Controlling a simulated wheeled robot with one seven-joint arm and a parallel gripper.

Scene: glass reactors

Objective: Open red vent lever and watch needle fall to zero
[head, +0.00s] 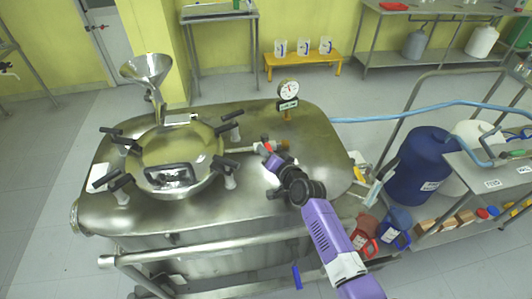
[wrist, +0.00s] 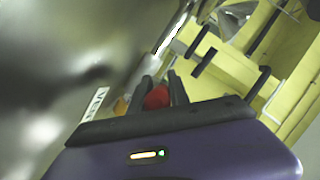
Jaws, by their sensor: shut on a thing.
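The red vent lever (wrist: 157,97) sits between the two dark fingers of my gripper (wrist: 164,88) in the wrist view, and the gripper is shut on it. In the head view my gripper (head: 278,158) reaches the vent valve on the steel reactor lid (head: 305,133), and a bit of the red lever (head: 268,147) shows beside it. A label partly reading "VENT" (wrist: 94,104) lies left of the fingers in the wrist view. The round pressure gauge (head: 288,90) stands upright behind the valve. Its needle is too small to read surely.
A round hatch (head: 178,158) with black clamp knobs lies left of the valve. A steel funnel (head: 146,69) rises behind it. A blue hose (head: 430,109) runs right. A blue drum (head: 420,158) and a steel cart stand right of the reactor.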

